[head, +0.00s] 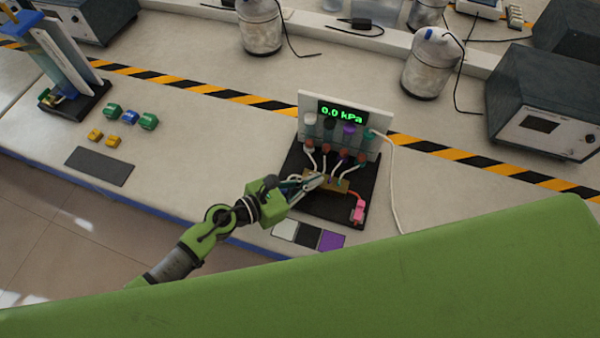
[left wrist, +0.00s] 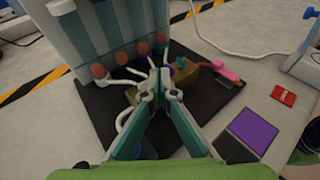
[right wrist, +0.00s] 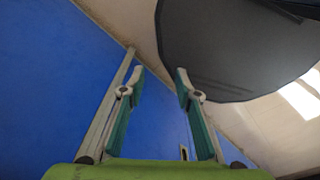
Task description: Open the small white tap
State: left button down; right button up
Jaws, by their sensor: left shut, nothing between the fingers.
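A small test rig with a green "0.0 kPa" display (head: 342,114) stands on a black base (head: 333,209). Thin white hoses run down to a brass-coloured block (head: 341,186), also seen in the left wrist view (left wrist: 184,74). My left gripper (head: 318,180) is shut and empty, its tips at the left part of the block. In the left wrist view the closed fingertips (left wrist: 155,80) cover part of the block. I cannot pick out the small white tap; it may be hidden behind the fingers. My right gripper (right wrist: 158,76) is open and empty, away from the rig.
White, black and purple squares (head: 331,241) lie in front of the rig. A pink clip (head: 359,210) sits at the block's right. Coloured blocks (head: 148,121) and a dark mat (head: 100,166) lie left. A grey instrument (head: 540,122) stands right. A blue panel (right wrist: 60,70) fills the right wrist view's left.

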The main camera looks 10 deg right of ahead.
pick_arm(q)
jog(key=shift+a, duration=0.1)
pick_arm(e)
jog(key=shift+d, duration=0.55)
